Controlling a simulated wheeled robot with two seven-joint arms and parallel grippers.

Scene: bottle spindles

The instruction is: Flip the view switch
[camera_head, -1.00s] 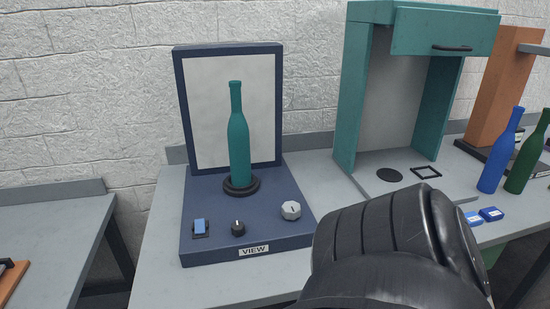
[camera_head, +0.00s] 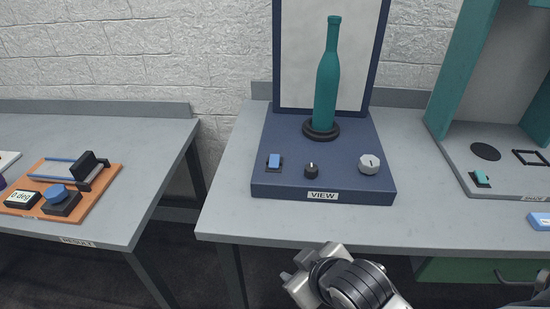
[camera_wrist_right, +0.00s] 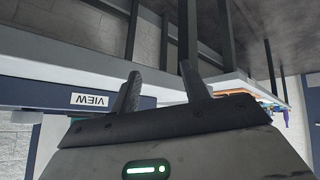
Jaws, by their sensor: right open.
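The blue view panel (camera_head: 325,187) with its VIEW label (camera_head: 322,196) sits on the grey table. A blue rocker switch (camera_head: 274,161) is on the panel's left, beside a small black knob (camera_head: 311,170) and a larger grey knob (camera_head: 369,164). A teal bottle (camera_head: 326,88) stands upright on a black round base behind them. My right gripper (camera_head: 291,279) is below and in front of the table edge, apart from the panel. In the right wrist view its fingers (camera_wrist_right: 162,72) are apart and empty, with the VIEW label (camera_wrist_right: 89,100) upside down. My left gripper is not in view.
A left table (camera_head: 130,222) holds an orange board (camera_head: 98,192) with a blue knob and a degree display. A teal frame (camera_head: 464,70) with a teal switch (camera_head: 482,176) stands at the right. A gap separates the two tables.

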